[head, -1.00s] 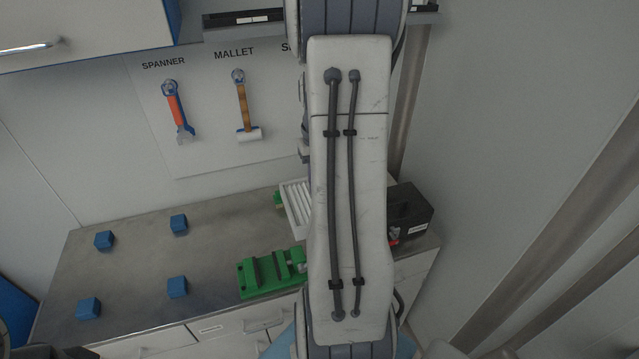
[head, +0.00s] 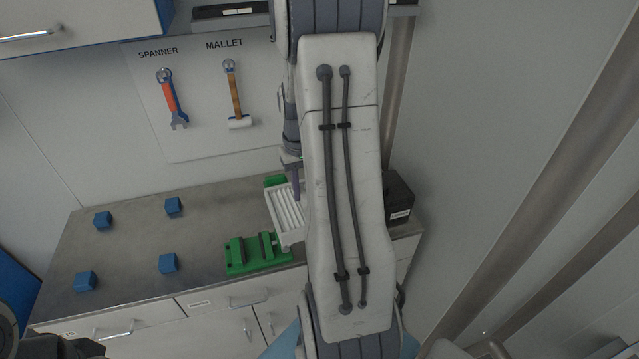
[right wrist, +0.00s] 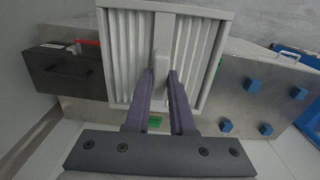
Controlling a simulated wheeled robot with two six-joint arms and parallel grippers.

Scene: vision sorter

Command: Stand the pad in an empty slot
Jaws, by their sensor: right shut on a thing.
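The pad (head: 287,216) is a white framed panel with a ribbed face. In the right wrist view it (right wrist: 112,60) fills the upper middle, with a pale bar down its centre. My right gripper (right wrist: 162,72) is shut on that bar. In the head view the purple fingers of my right gripper (head: 295,190) show at the pad's upper edge; my forearm hides its right side. The pad seems held above the bench. A green slotted stand (head: 262,266) is on the bench in front, and its visible gap looks empty. More green (head: 275,181) shows behind the pad.
Several blue blocks (head: 167,263) are spread over the left of the metal bench (head: 130,245). A black box (head: 398,198) stands at the right end. A spanner (head: 172,98) and a mallet (head: 236,95) hang on the wall board. The bench between blocks and stand is bare.

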